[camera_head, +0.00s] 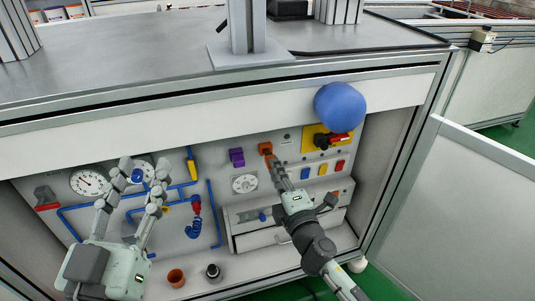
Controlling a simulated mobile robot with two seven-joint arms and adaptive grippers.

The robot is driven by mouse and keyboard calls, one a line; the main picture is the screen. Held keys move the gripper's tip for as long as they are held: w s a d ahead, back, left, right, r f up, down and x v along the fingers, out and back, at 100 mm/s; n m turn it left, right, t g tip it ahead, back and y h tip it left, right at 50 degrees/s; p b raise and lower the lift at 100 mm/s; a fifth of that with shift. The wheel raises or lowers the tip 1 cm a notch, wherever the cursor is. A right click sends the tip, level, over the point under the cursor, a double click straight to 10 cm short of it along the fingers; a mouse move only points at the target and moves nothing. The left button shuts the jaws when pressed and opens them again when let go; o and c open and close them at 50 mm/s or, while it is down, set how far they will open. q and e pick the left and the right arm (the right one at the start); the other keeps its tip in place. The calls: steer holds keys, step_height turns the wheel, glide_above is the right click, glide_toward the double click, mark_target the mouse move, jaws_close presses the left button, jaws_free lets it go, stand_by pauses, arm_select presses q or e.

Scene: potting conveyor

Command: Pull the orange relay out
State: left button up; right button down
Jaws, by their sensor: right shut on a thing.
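The orange relay (265,148) is a small block on the grey panel, right of a purple block (237,157). My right gripper (272,161) reaches up to it from below and is shut on it; the fingertips cover its lower part. Whether the relay is still seated against the panel cannot be told. My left gripper (146,172) is at the left of the panel, with its fingers apart and nothing between them that I can tell is held. It is in front of the gauges and blue pipes.
Blue pipes (213,215) run across the left panel. An orange-brown cup (176,278) and a dark knob (213,272) are on the lower ledge.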

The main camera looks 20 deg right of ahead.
steer(key=shift+s, duration=0.15)
arm_select(q)
steer(key=shift+r, duration=0.1)
